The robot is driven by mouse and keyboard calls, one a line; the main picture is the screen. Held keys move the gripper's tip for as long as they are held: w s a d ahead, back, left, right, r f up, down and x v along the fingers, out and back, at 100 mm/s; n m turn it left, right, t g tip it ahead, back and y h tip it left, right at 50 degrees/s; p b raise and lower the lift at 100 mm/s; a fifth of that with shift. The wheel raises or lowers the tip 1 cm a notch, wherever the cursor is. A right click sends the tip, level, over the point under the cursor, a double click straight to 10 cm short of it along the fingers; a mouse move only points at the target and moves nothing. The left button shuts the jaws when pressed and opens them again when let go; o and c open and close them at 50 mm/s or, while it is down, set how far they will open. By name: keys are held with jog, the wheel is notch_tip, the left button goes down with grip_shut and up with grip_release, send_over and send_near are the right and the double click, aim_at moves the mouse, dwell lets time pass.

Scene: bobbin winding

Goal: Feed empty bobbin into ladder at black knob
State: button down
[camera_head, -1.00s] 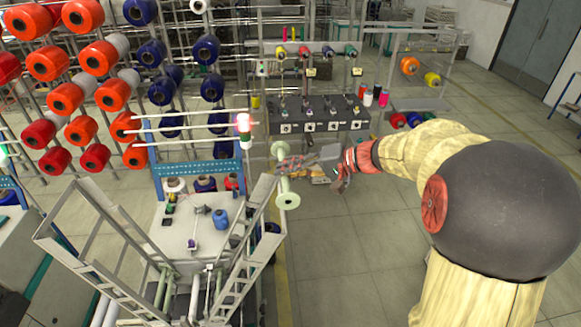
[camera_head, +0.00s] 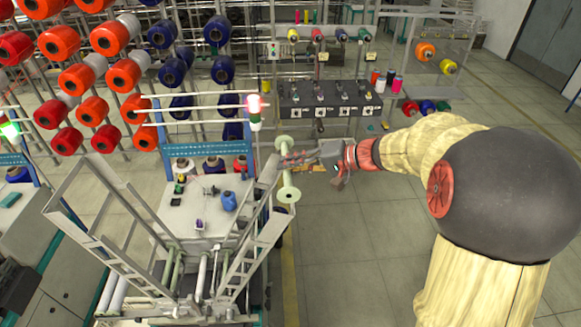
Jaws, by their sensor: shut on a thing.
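My gripper (camera_head: 297,160) reaches in from the right and is shut on a pale green empty bobbin (camera_head: 288,178). The bobbin hangs roughly upright, with one flange above the fingers and one below. It is in the air at the upper right end of the slanted metal ladder (camera_head: 247,252) on the winding machine. In the picture the bobbin overlaps the ladder's top edge; I cannot tell whether they touch. A second slanted ladder frame (camera_head: 103,252) stands to the left. I cannot pick out the black knob.
The machine's pale table (camera_head: 180,222) holds a blue container (camera_head: 228,201) and small items. A signal light (camera_head: 254,108) stands behind the ladder. A creel of orange and blue spools (camera_head: 120,75) fills the back left. Open floor (camera_head: 350,250) lies to the right.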

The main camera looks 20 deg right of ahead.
jog(key=shift+f, duration=0.1)
dwell(0.5)
jog(key=shift+w+a+f+b, duration=0.15)
jog(key=shift+a+f+b, duration=0.25)
jog(key=shift+f+b, duration=0.65)
jog(key=shift+w+a+f+b, duration=0.1)
jog(key=shift+a+f+b, duration=0.45)
jog(key=shift+b, duration=0.85)
jog(key=shift+w+a+f+b, duration=0.15)
jog(key=shift+a+f+b, duration=0.05)
jog(key=shift+f+b, duration=0.95)
jog(key=shift+b, duration=0.3)
jog(key=shift+w+a+f+b, duration=0.15)
jog(key=shift+a+f+b, duration=0.25)
jog(key=shift+f+b, duration=0.65)
jog(key=shift+w+a+f+b, duration=0.1)
jog(key=shift+a+f+b, duration=0.25)
jog(key=shift+f+b, duration=0.6)
jog(key=shift+w+a+f+b, duration=0.15)
jog(key=shift+a+f+b, duration=0.4)
jog(key=shift+b, duration=0.85)
jog(key=shift+d+f, duration=0.1)
jog(key=shift+f, duration=0.05)
